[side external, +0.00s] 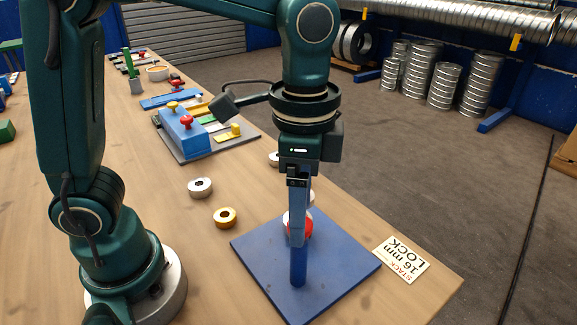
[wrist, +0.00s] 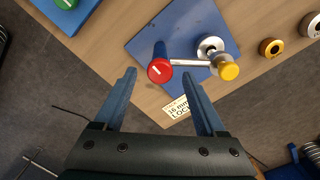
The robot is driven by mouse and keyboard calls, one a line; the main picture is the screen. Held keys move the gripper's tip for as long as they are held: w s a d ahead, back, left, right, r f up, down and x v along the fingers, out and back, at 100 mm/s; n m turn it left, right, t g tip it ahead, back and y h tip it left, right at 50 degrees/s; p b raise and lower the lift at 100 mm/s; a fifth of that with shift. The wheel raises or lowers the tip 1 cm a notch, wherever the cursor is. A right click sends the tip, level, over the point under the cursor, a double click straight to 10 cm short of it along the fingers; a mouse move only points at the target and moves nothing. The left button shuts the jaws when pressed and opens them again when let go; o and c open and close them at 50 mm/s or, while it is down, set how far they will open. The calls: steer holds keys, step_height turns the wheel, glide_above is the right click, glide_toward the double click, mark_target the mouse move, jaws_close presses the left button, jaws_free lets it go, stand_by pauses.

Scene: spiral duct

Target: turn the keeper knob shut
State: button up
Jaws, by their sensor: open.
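A blue base plate (side external: 258,250) lies near the table corner; it shows in the wrist view (wrist: 146,45). In the wrist view a blue post carries a red knob (wrist: 160,71) with a white line on its top. A thin silver bar (wrist: 190,63) runs from it to a yellow knob (wrist: 229,71), beside a silver ring (wrist: 210,45). I cannot tell which knob is the keeper. My gripper (wrist: 160,76) is open and empty, the red knob showing between its fingers. In the side view my gripper (side external: 298,243) points down over the plate and partly hides the red part (side external: 307,229).
A card reading "STACK 16 mm LOCK" (side external: 401,260) lies beside the plate. Loose silver (side external: 200,187) and gold (side external: 225,218) rings lie to the left. A blue block with red and yellow knobs (side external: 184,133) stands farther back.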

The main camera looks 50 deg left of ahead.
steer(key=shift+f, duration=0.7)
jaws_close()
